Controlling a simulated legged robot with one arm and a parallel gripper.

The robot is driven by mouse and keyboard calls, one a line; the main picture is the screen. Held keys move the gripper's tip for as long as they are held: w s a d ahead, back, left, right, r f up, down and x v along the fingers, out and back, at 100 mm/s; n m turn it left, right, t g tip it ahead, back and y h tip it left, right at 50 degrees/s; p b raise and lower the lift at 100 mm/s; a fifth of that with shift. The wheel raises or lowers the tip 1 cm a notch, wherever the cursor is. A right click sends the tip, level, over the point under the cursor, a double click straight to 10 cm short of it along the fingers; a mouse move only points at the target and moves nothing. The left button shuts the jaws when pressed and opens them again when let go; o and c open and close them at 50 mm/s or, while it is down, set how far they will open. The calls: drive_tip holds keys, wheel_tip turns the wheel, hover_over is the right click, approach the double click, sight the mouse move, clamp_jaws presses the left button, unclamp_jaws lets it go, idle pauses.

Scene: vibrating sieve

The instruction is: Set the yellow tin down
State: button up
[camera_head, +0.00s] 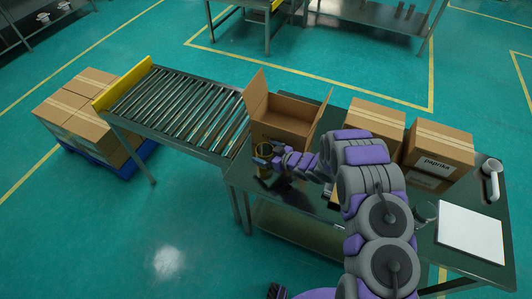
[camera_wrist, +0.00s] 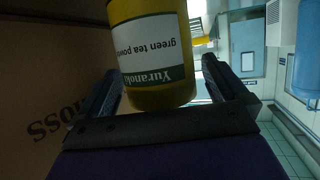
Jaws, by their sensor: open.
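The yellow tin (camera_wrist: 160,95) has a white and green label reading "green tea powder", which appears upside down in the wrist view. My gripper (camera_wrist: 163,68) is open, with one finger on each side of the tin; I cannot tell whether either finger touches it. In the head view the tin (camera_head: 264,148) is small and dark gold, partly hidden by my gripper (camera_head: 267,158). It is at the left end of the dark table (camera_head: 245,176), in front of the open cardboard box (camera_head: 283,128). Its base contact is hidden.
A roller conveyor (camera_head: 180,108) adjoins the table on the left. Closed cartons (camera_head: 440,150) stand to the right of the open box. A white board (camera_head: 470,232) and a white handheld device (camera_head: 491,180) lie at the right end. A box wall is close on the left in the wrist view.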

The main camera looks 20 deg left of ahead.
drive_tip(key=p+v, duration=0.1)
drive_tip(key=v, duration=1.1)
drive_tip(key=shift+p, duration=0.4)
